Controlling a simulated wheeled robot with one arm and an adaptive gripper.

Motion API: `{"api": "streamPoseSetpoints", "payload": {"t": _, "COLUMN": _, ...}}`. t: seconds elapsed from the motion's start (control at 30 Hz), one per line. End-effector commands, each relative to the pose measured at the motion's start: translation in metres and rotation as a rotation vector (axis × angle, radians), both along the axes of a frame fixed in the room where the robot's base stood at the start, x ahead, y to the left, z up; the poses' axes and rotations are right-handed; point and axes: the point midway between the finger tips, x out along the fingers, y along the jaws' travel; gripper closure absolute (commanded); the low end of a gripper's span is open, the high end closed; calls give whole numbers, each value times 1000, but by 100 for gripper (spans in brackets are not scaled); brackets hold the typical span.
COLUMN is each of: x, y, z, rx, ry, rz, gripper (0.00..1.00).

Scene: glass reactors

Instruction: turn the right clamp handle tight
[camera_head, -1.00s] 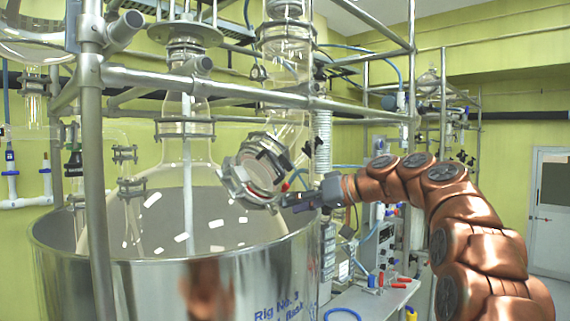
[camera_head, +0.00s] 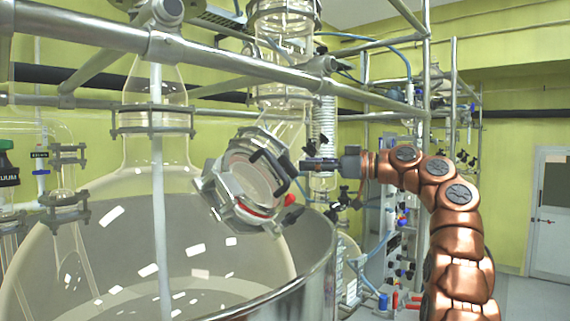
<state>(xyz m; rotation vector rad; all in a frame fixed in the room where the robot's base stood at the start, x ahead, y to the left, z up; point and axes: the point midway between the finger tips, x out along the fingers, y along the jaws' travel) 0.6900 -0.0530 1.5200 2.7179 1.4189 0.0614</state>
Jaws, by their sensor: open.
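A round glass port with a metal clamp ring (camera_head: 243,185) sits tilted on the neck of the large glass vessel (camera_head: 190,235). A black bar handle (camera_head: 270,165) crosses the upper right of the ring. A red piece with a black knob (camera_head: 290,200) sticks out at its lower right; I cannot tell which is the right clamp handle. My gripper (camera_head: 306,164) is open, its dark fingers pointing left at the ring's right side, close to the black handle. Whether they touch it is not clear. Nothing shows between the fingers.
A steel tank (camera_head: 325,240) surrounds the vessel below. A metal rail (camera_head: 225,65) runs across above the port, and an upright post (camera_head: 426,120) stands behind my arm. A white ribbed hose (camera_head: 323,125) hangs just above my gripper. A door (camera_head: 548,210) is at far right.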

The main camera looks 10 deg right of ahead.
Motion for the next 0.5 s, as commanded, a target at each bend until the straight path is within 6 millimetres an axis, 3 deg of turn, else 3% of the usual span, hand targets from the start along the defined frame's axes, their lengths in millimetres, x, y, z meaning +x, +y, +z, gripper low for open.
{"api": "streamPoseSetpoints", "payload": {"t": 0.5, "x": 36, "y": 51, "z": 1, "rx": 0, "ry": 1, "rz": -2, "gripper": 59}}
